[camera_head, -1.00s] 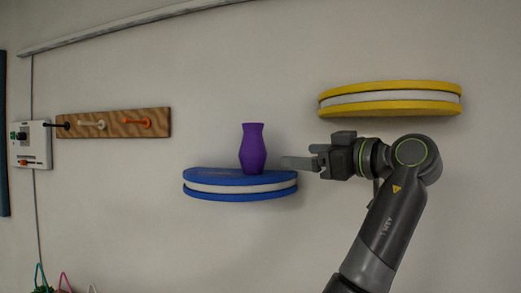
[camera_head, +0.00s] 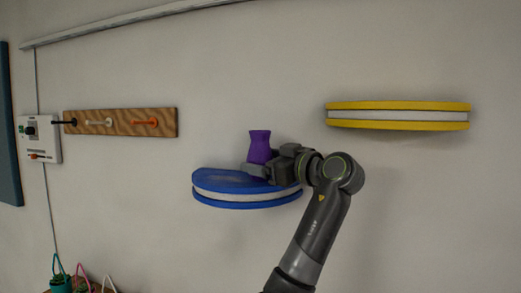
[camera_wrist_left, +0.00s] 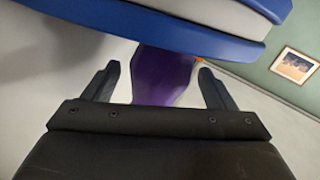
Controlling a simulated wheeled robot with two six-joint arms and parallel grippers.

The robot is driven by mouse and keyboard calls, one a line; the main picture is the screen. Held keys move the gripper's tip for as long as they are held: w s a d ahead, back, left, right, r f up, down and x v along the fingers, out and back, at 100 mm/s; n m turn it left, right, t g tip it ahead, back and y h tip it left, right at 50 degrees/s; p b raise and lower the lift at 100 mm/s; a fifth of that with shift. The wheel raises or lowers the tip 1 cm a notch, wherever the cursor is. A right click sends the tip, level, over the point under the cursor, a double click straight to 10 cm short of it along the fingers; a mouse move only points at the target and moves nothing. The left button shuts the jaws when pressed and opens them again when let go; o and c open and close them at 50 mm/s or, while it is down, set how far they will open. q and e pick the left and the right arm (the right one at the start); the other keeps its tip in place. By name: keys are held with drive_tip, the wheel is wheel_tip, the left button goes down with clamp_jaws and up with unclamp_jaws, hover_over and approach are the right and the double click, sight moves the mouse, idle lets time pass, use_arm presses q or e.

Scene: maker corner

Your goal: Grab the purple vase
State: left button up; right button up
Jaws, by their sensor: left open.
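The purple vase (camera_head: 260,145) stands upright on the blue round shelf (camera_head: 215,190), which has a white band round its edge. My left gripper (camera_head: 264,167) is open at the vase's lower half, one finger in front of it and hiding part of it. In the left wrist view the vase (camera_wrist_left: 163,75) lies between the two spread fingers of the gripper (camera_wrist_left: 159,72), with a visible gap on the right side. The blue shelf (camera_wrist_left: 150,25) crosses the top of that view. My right gripper is not in view.
A yellow round shelf (camera_head: 398,116) is on the wall at the right, empty. A wooden peg rail (camera_head: 120,123) and a white panel (camera_head: 40,139) are on the wall at the left. Wall space between the rail and the blue shelf is clear.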

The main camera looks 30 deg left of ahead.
use_arm(q)
drive_tip(key=shift+w+a+p, duration=0.2)
drive_tip(key=shift+a+p, duration=0.45)
drive_tip(key=shift+a, duration=0.7)
drive_tip(key=shift+d, duration=0.1)
drive_tip(key=shift+c, duration=0.7)
drive_tip(key=c, duration=0.9)
